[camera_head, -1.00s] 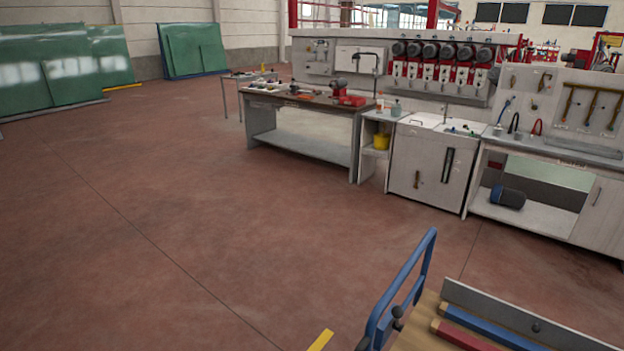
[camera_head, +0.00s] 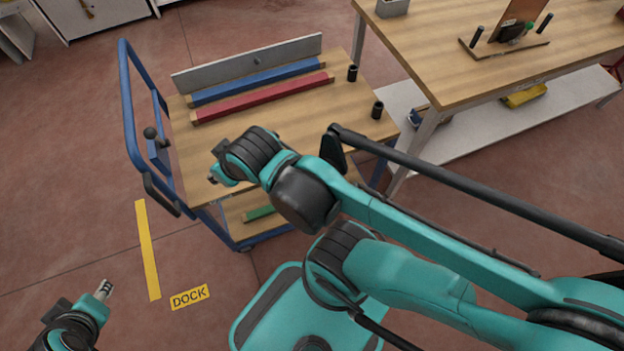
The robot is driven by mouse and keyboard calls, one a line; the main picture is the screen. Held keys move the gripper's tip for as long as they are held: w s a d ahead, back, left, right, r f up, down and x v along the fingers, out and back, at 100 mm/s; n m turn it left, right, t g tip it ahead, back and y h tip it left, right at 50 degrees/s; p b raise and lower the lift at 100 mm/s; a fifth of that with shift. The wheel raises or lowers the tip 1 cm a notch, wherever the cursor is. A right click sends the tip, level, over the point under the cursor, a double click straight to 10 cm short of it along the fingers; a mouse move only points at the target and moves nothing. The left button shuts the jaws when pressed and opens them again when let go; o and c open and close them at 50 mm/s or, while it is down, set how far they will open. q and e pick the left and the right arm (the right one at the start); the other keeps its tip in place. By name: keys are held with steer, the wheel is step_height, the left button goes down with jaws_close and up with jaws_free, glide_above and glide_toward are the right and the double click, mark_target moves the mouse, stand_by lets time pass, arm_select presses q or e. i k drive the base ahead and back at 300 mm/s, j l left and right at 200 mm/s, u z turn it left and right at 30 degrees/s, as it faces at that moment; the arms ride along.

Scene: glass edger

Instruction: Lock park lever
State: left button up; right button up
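The cart (camera_head: 180,150) has a blue tubular frame and a wooden top. A lever with a dark round knob (camera_head: 151,133) sits at its left end, beside the blue handle (camera_head: 127,110). A black bar-like handle (camera_head: 160,195) hangs lower at the same end. I cannot tell for sure which of them is the park lever. My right gripper (camera_head: 214,166) is above the cart's near left corner, right of both and apart from them. My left gripper (camera_head: 105,290) is over the floor at the lower left, away from the cart. Neither gripper's opening shows clearly.
A red bar (camera_head: 262,98), a blue bar (camera_head: 257,82) and a grey upright plate (camera_head: 247,63) are on the cart. Black posts (camera_head: 377,110) stand at its right edge. A workbench (camera_head: 450,65) stands right. A yellow floor strip (camera_head: 147,250) and DOCK label (camera_head: 190,297) lie on open floor.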

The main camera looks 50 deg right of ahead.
mark_target(150, 133)
steer(key=z, duration=1.65)
steer(key=k+j+z, duration=0.1)
steer(key=k+j, duration=0.25)
steer(key=i+j+z, duration=0.1)
steer(key=j, duration=0.8)
steer(key=j+z, duration=0.1)
steer(key=j, duration=0.8)
steer(key=i+j+z, duration=0.4)
steer(key=j, duration=0.15)
steer(key=j+z, duration=0.25)
steer(key=i+j+z, duration=0.2)
steer(key=j, duration=0.15)
steer(key=k, duration=0.1)
